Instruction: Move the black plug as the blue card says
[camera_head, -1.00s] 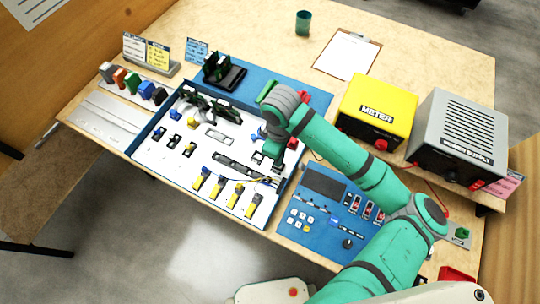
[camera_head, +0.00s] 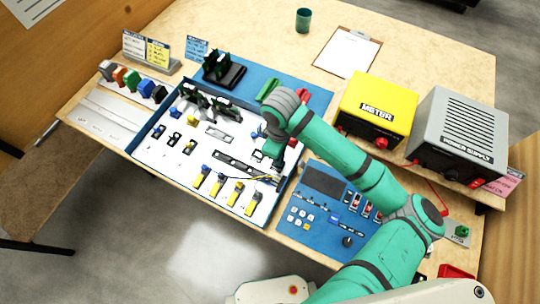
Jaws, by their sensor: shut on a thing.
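The blue card (camera_head: 196,50) stands at the back of the table, beside a yellow card (camera_head: 157,53); its writing is too small to read. My gripper (camera_head: 276,164) is low over the right side of the white board (camera_head: 185,165), pointing down. It is shut on a small dark thing, mostly hidden by the fingers; I cannot tell for sure whether that is the black plug. A thin lead (camera_head: 250,178) runs across the board close to it. A black piece (camera_head: 160,94) also stands at the right end of the row of coloured pieces at the left.
Yellow-and-black connectors (camera_head: 218,187) stand along the board's front, with black fittings (camera_head: 194,95) at its back. A blue control panel (camera_head: 325,215), yellow meter (camera_head: 376,112) and grey power supply (camera_head: 455,135) lie to the right. A black stand (camera_head: 222,70) is behind the board.

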